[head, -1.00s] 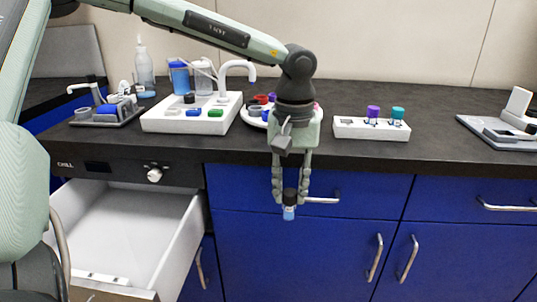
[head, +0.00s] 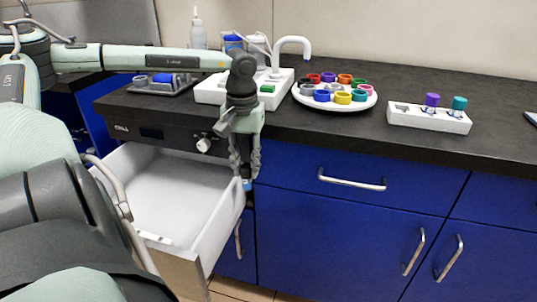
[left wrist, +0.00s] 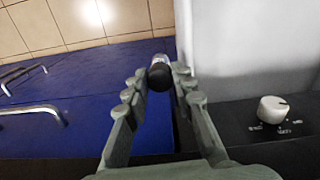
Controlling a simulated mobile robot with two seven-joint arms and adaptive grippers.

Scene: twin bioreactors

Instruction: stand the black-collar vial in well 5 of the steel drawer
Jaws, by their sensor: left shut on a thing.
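My left gripper (head: 246,178) is shut on the black-collar vial (head: 249,185) and holds it hanging at the right wall of the open steel drawer (head: 170,195). In the left wrist view the vial's black top (left wrist: 159,76) sits between the fingertips (left wrist: 160,82), beside the pale drawer wall (left wrist: 215,70). The drawer is pulled out, with a pale, mostly bare inside. Well 5 and its number cannot be made out. My right gripper is not in view.
A control knob (head: 203,145) sits on the dark panel above the drawer. On the counter stand a round tray of coloured rings (head: 335,105), a white rack with purple and teal caps (head: 428,118) and a white station with a tap (head: 210,92). Blue cabinets (head: 340,225) fill the right.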

